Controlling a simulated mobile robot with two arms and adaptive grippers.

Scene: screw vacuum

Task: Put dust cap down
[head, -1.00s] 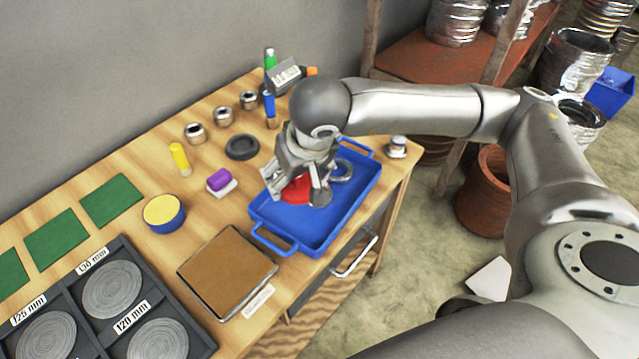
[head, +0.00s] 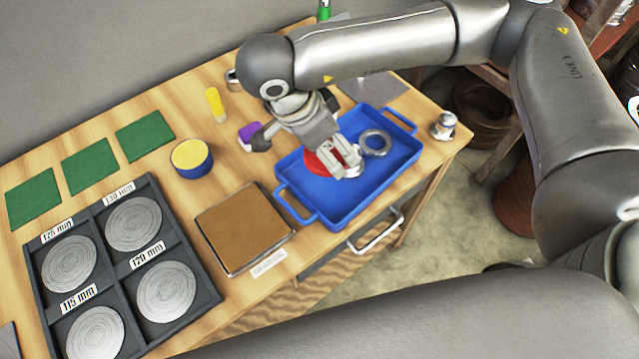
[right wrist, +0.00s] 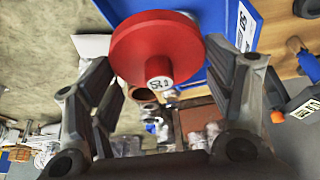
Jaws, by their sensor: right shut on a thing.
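The dust cap, a red round disc with a stub (head: 316,163), shows partly behind my right gripper (head: 342,160) in the head view. In the right wrist view the red cap (right wrist: 150,42) sits between the fingers of my right gripper (right wrist: 160,78), with a marked pale end on its stub. The gripper is shut on the cap. The cap is at the left part of the blue tray (head: 345,208); whether it touches the tray floor I cannot tell. My left gripper is not in view.
A metal ring (head: 375,143) lies in the tray, right of the gripper. A purple block (head: 249,134), a yellow-topped tin (head: 191,157) and a brown pad (head: 243,228) are to the left. A metal fitting (head: 444,125) stands right of the tray.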

